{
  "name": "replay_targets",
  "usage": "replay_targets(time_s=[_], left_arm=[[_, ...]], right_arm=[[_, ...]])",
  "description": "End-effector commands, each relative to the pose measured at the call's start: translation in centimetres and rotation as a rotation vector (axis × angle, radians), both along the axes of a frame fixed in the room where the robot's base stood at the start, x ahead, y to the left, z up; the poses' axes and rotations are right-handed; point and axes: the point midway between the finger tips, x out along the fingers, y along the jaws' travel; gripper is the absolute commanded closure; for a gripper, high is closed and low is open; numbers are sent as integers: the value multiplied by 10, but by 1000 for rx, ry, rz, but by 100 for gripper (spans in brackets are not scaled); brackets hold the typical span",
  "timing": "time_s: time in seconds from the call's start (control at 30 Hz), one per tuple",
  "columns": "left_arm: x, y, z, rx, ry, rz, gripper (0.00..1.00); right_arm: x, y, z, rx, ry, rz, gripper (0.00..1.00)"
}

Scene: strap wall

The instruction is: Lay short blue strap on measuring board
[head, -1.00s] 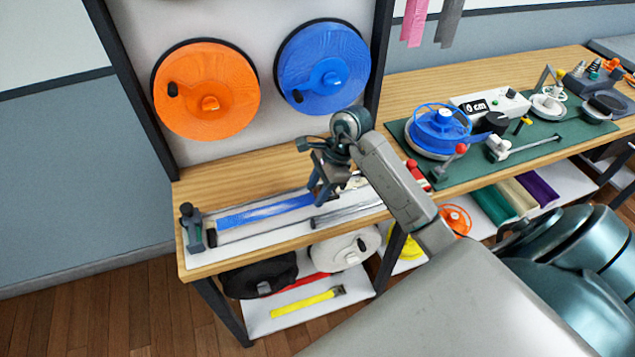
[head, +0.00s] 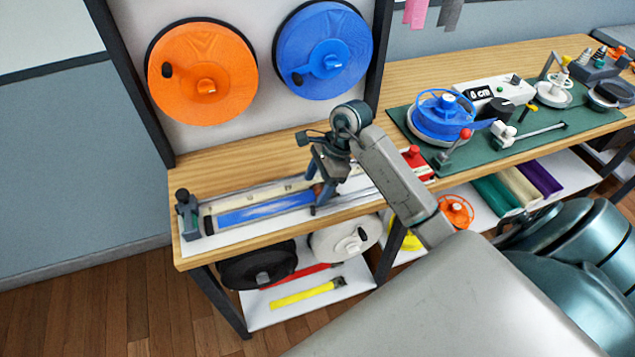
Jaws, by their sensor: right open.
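The short blue strap (head: 265,208) lies flat and lengthwise on the measuring board (head: 228,237), a long white board on the bench's left part. A pale metal rail (head: 255,192) runs along the strap's far side. My right gripper (head: 319,203) is open and points down at the strap's right end. Its fingers hide that end, so I cannot tell whether they touch it. My left gripper is not in view.
A dark clamp (head: 188,214) stands at the board's left end and a red knob (head: 412,156) at its right. Orange (head: 203,75) and blue (head: 325,50) reels hang behind. A green mat (head: 480,150) with devices lies to the right. Reels and a yellow strap (head: 305,294) sit below.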

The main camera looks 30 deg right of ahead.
Motion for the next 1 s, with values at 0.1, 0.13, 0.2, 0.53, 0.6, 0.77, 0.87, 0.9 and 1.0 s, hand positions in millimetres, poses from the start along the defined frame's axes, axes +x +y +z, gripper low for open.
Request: replay_targets(time_s=[0.1, 0.13, 0.2, 0.53, 0.6, 0.77, 0.87, 0.9, 1.0], left_arm=[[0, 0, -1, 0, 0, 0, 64], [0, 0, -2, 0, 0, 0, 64], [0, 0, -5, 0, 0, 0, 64], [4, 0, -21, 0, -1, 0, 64], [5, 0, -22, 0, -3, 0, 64], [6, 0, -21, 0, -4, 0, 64], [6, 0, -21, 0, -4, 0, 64], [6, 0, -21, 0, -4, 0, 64], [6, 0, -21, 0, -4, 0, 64]], right_arm=[[0, -1, 2, -1, -1, 0, 34], [0, -2, 3, 0, -1, 1, 34], [0, -5, 10, -2, -3, 0, 34], [-6, -30, 69, -5, -4, 0, 34], [-7, -34, 80, -4, -3, -1, 34], [-9, -39, 96, -1, -2, -1, 34], [-9, -40, 99, 0, 0, 0, 34], [-9, -40, 100, 0, 0, 0, 34], [-9, -40, 100, 0, 1, 0, 34]])
